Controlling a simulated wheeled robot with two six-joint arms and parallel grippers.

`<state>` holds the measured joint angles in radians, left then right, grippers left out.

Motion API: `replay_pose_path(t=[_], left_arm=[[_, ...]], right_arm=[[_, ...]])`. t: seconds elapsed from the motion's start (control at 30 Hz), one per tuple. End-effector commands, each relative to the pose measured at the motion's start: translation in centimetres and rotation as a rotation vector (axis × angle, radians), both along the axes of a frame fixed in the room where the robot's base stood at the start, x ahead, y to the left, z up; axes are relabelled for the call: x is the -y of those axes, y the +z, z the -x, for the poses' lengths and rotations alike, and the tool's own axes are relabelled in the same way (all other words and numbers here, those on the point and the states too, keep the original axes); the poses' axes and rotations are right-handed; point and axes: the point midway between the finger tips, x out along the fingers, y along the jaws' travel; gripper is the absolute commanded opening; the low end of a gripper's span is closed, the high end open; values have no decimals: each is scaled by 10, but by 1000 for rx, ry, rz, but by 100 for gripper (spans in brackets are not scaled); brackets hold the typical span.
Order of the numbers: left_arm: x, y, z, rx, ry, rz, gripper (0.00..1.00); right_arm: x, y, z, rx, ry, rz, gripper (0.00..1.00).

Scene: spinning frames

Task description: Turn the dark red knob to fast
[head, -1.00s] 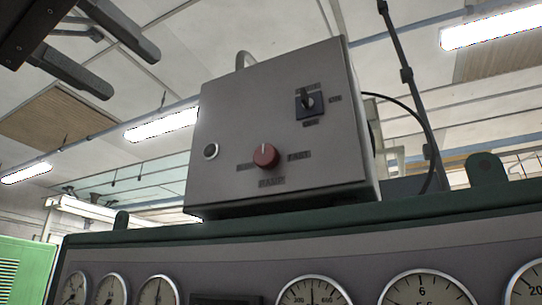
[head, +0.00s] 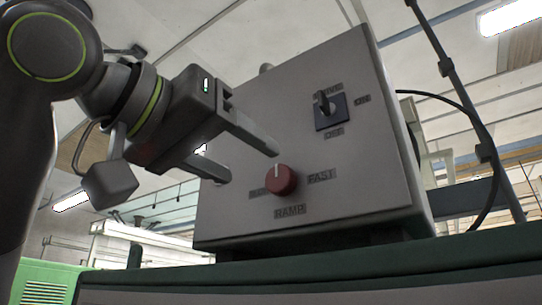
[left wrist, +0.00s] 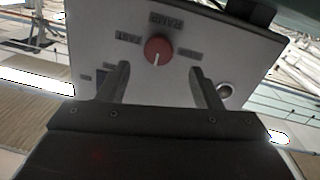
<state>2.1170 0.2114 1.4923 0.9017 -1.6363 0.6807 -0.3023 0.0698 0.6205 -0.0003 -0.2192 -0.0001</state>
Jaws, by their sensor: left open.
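The dark red knob (head: 281,180) sits on the front of a grey control box (head: 352,185), above a RAMP label. Its white mark points up, between a FAST label on its right and a partly blurred label on its left. My left gripper (head: 250,165) is open in front of the box, its fingertips just up and left of the knob. In the left wrist view the knob (left wrist: 158,50) appears upside down, beyond and roughly between the two open fingers (left wrist: 160,72), with nothing between them. My right gripper is out of view.
A black rotary switch (head: 330,111) with ON and OFF labels sits above and right of the knob. The wrist view shows a round button (left wrist: 225,91) near the right finger. The box stands on a green-edged cabinet (head: 350,268). A black cable (head: 470,120) loops at the right.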

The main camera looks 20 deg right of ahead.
Motion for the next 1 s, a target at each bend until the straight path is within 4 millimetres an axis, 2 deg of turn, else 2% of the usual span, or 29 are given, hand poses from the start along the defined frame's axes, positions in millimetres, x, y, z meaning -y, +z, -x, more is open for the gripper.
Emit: replay_pose_path(t=[0.03,0.3,0.5,0.73,0.77,1.0], left_arm=[[11,4,-6,-4,-4,-2,59],[46,3,-30,-2,-2,-1,59],[55,0,-36,0,0,0,59],[55,0,-37,1,0,1,59],[55,0,-37,1,0,1,58],[55,0,-36,1,0,1,27]], right_arm=[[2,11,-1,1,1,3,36],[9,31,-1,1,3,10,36],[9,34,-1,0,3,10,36],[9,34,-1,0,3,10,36],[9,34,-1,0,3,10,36],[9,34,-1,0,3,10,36]])
